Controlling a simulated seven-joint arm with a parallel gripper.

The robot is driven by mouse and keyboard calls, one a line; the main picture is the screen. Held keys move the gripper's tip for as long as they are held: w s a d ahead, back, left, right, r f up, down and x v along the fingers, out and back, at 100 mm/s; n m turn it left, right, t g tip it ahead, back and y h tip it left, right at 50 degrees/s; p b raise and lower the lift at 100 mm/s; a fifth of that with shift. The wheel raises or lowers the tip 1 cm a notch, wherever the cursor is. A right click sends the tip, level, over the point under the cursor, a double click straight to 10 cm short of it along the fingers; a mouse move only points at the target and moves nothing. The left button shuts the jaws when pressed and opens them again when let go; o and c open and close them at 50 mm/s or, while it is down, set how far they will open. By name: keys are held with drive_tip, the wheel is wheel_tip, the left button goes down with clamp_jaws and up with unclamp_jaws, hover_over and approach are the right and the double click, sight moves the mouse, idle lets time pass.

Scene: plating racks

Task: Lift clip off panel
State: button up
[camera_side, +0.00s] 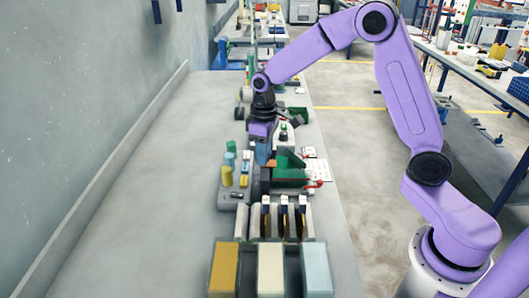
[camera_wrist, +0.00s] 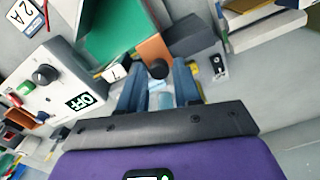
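My gripper (camera_side: 263,155) points down beside a green panel (camera_side: 291,172) in the side view. In the wrist view its two blue fingers (camera_wrist: 160,84) stand apart, with a gap on each side of a round dark knob. The knob (camera_wrist: 158,69) sits at the end of a copper-coloured strip (camera_wrist: 153,49), next to the green panel (camera_wrist: 118,30). I cannot tell for sure whether this knob and strip are the clip. A pale blue piece shows between the fingers, lower down. The fingers hide the clip area in the side view.
A grey control box (camera_wrist: 58,83) with a knob and an OFF display stands at the left in the wrist view. Yellow and teal cylinders (camera_side: 227,176) stand left of the panel. Upright slots (camera_side: 284,218) and coloured blocks (camera_side: 271,269) stand nearer. The bench's left side is clear.

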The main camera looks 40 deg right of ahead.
sight(264, 173)
drive_tip(key=shift+f, duration=0.2)
clamp_jaws()
drive_tip(key=shift+s+a, duration=1.35)
drive_tip(key=shift+a, duration=0.05)
unclamp_jaws()
drive_tip(key=shift+s, duration=0.1)
